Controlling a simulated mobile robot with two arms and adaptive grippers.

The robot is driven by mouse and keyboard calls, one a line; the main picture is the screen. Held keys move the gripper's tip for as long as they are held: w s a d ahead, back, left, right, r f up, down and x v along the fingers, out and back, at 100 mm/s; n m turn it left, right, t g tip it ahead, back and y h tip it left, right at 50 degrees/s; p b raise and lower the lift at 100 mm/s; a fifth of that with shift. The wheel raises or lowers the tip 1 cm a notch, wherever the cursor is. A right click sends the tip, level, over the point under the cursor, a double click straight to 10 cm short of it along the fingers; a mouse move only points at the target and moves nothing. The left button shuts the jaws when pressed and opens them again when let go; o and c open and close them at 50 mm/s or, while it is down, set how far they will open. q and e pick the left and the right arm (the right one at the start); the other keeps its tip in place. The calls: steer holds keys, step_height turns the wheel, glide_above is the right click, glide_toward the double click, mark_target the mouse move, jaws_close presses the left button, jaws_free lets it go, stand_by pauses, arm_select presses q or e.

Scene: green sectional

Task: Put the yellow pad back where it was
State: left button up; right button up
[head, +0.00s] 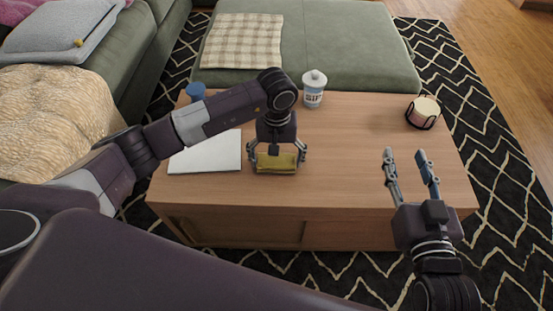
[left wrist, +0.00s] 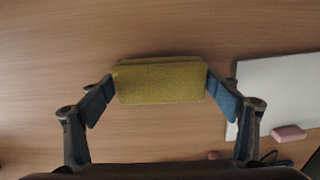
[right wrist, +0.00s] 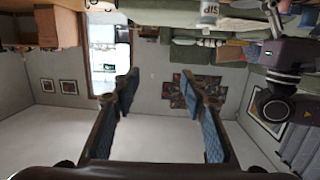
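The yellow pad (head: 277,163) is at the front of the wooden coffee table (head: 355,165), right of a white flat sheet or board (head: 205,157). My left gripper (head: 277,157) points down over it, with one finger at each end. In the left wrist view the blue fingertips (left wrist: 161,88) press against both ends of the yellow pad (left wrist: 160,82), so it is gripped. I cannot tell whether its underside touches the table. My right gripper (head: 408,165) is open and empty, above the table's right front part; its fingers (right wrist: 160,95) also stand apart in the right wrist view.
A white and blue jar (head: 314,90) and a blue object (head: 196,91) stand along the table's back. A candle in a dark holder (head: 423,112) is at the right. A pink block (left wrist: 289,133) lies by the white board's edge. The table's centre right is clear.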

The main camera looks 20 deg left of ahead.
arm_select(q)
steer(key=shift+o, duration=1.1)
